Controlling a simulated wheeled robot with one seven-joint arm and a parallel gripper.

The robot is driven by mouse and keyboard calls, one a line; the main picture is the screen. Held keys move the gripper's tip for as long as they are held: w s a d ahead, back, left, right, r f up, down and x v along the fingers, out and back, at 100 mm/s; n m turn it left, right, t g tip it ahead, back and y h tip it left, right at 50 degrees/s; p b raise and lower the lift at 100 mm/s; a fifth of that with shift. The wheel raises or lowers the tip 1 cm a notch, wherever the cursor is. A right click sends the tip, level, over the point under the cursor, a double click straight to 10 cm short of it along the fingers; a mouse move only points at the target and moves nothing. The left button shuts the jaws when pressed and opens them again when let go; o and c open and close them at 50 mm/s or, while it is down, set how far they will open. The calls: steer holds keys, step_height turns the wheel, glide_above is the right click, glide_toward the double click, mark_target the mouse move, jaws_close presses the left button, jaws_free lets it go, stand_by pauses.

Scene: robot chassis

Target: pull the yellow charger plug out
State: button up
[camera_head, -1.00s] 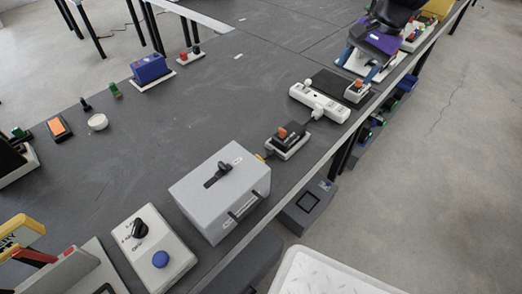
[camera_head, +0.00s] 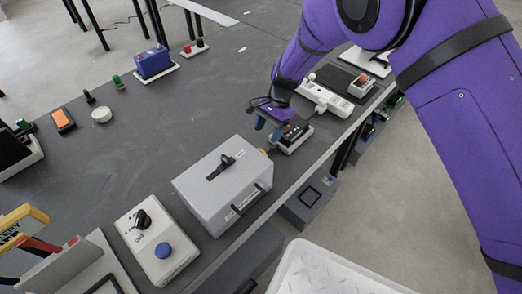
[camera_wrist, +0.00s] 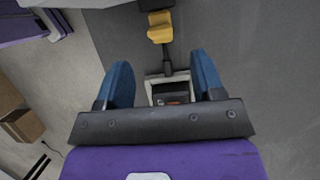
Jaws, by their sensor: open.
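In the head view only a small yellow bit of the plug (camera_head: 264,151) shows at the grey box's (camera_head: 222,185) far right side. My gripper (camera_head: 268,128) is open and empty, above and beside the black device. In the wrist view its two blue fingers (camera_wrist: 161,68) are spread on either side of the lead and tray, short of the plug.
A white power strip (camera_head: 327,97) lies behind the device. The table edge runs close along the right. The middle of the table is clear.

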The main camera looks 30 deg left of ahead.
mark_target(261, 150)
steer(key=x, duration=0.8)
steer(key=shift+f, duration=0.1)
steer(key=shift+c, duration=0.3)
